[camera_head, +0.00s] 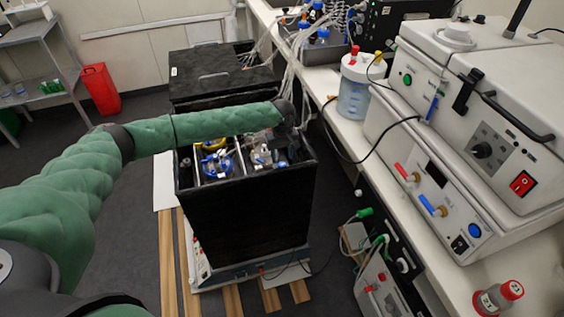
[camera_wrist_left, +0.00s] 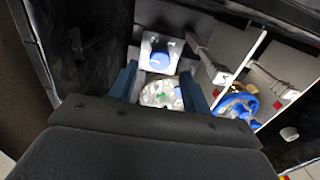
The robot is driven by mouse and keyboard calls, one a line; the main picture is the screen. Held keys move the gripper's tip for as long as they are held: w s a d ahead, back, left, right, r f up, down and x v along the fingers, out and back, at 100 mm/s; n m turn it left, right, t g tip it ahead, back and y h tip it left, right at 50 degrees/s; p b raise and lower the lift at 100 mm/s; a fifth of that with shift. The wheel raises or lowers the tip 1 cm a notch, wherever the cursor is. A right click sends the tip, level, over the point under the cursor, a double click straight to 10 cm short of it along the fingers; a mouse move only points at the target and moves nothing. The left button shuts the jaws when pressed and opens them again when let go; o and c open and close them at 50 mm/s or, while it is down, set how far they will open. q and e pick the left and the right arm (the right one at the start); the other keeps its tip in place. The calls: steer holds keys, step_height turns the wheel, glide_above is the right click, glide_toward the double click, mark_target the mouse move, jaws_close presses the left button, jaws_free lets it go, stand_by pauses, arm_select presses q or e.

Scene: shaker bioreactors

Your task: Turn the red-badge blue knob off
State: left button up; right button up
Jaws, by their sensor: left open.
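My left gripper (camera_head: 293,148) reaches down into the right part of an open black box (camera_head: 245,225). In the left wrist view the gripper (camera_wrist_left: 160,84) is open, with its two dark blue fingers apart. A blue knob (camera_wrist_left: 159,60) on a pale square plate lies just beyond the fingertips, apart from them. A round clear-topped vessel (camera_wrist_left: 160,94) with a small green part shows between the fingers. I cannot make out a red badge on this knob; small red squares (camera_wrist_left: 277,104) show farther right. The arm hides part of the box in the head view. My right gripper is not in view.
White dividers (camera_wrist_left: 243,58) split the box; another compartment holds a vessel with blue tubing (camera_wrist_left: 240,104). The box's dark lid (camera_head: 222,76) is behind. A bench with white instruments (camera_head: 480,110) and a clear bottle (camera_head: 354,95) stands at right. A red bin (camera_head: 100,90) is at left.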

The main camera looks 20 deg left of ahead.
mark_target(282, 164)
arm_select(q)
steer(key=shift+f+p, duration=0.55)
steer(key=shift+f, duration=1.75)
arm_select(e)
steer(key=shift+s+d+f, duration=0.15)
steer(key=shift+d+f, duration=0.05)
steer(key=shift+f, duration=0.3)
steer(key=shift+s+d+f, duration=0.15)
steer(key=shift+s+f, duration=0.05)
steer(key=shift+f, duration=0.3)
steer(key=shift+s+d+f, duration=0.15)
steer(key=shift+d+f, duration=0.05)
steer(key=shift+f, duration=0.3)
arm_select(q)
steer(key=c, duration=1)
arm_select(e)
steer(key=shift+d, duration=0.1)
